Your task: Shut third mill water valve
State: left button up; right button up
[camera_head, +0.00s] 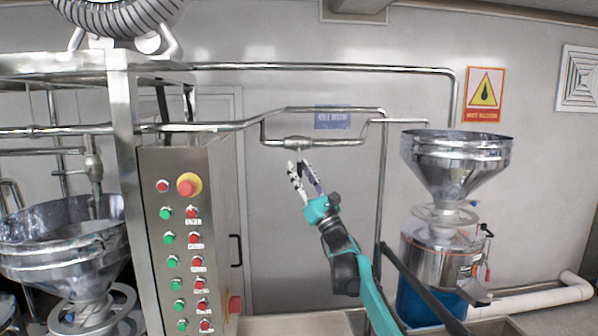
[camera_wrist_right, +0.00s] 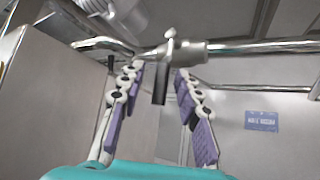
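The water valve (camera_head: 298,142) sits on a horizontal steel pipe in the middle of the head view. In the right wrist view the valve body (camera_wrist_right: 172,48) is at the upper middle, and its dark handle (camera_wrist_right: 160,85) hangs down between the fingers. My right gripper (camera_head: 302,164) is just below the valve in the head view. Its fingers (camera_wrist_right: 160,85) are apart, one on each side of the handle, with visible gaps in the wrist view. My left gripper is not in view.
A control cabinet (camera_head: 186,240) with red and green buttons stands left of my right arm. A mill with a steel funnel (camera_head: 455,155) stands at the right. Another funnel (camera_head: 60,240) is at far left. A vertical pipe (camera_head: 381,200) runs close to the right arm.

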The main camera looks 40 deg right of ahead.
jog(key=v, duration=1.1)
jog(key=shift+s+f, duration=0.2)
jog(key=shift+s, duration=0.05)
